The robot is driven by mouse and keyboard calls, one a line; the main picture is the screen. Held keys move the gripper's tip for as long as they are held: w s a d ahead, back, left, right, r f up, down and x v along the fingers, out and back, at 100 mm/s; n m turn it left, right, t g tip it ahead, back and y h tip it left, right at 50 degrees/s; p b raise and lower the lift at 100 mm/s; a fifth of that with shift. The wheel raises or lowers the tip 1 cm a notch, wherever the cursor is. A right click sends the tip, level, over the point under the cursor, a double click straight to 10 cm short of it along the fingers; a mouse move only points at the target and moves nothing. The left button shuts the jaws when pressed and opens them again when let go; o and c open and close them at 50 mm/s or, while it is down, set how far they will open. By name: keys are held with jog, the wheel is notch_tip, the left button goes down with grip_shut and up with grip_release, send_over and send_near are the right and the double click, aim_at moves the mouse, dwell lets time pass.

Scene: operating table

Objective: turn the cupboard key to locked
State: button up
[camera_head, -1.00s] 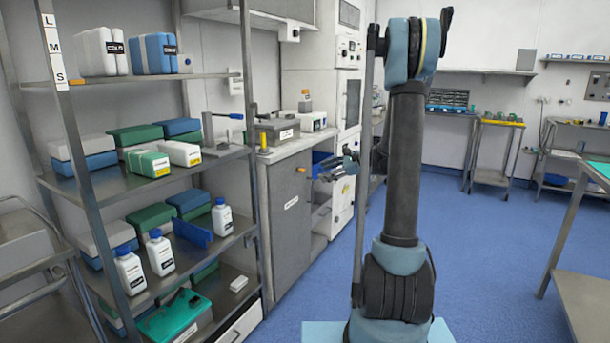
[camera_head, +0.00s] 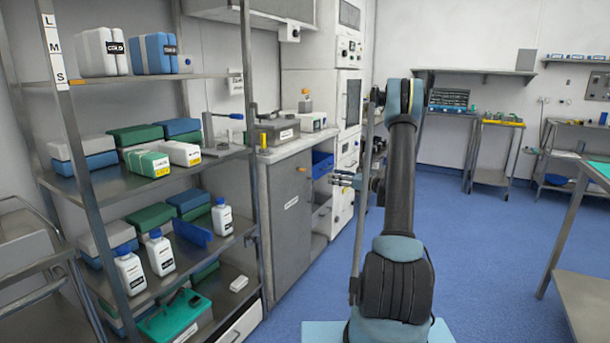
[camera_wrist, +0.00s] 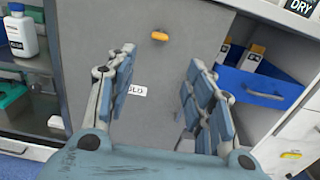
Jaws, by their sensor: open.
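The cupboard door (camera_head: 290,215) is a flat grey panel with a small white label. A small orange-yellow key (camera_wrist: 159,36) is on its upper part in the wrist view; it is only a tiny spot in the head view (camera_head: 302,169). The key lies roughly crosswise in the wrist view. My gripper (camera_wrist: 160,60) is open and empty, with its fingers on either side below the key in the picture. It is apart from the key. In the head view my gripper (camera_head: 334,178) is to the right of the cupboard's front.
An open blue drawer (camera_wrist: 258,86) holding boxes is right of the door. A metal shelf rack (camera_head: 250,165) with bottles and boxes stands left of the cupboard. The cupboard's worktop (camera_head: 290,146) carries grey equipment. Blue floor (camera_head: 500,250) is clear at the right.

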aim_at(301, 170)
jog(key=x, duration=1.7)
jog(key=c, duration=1.1)
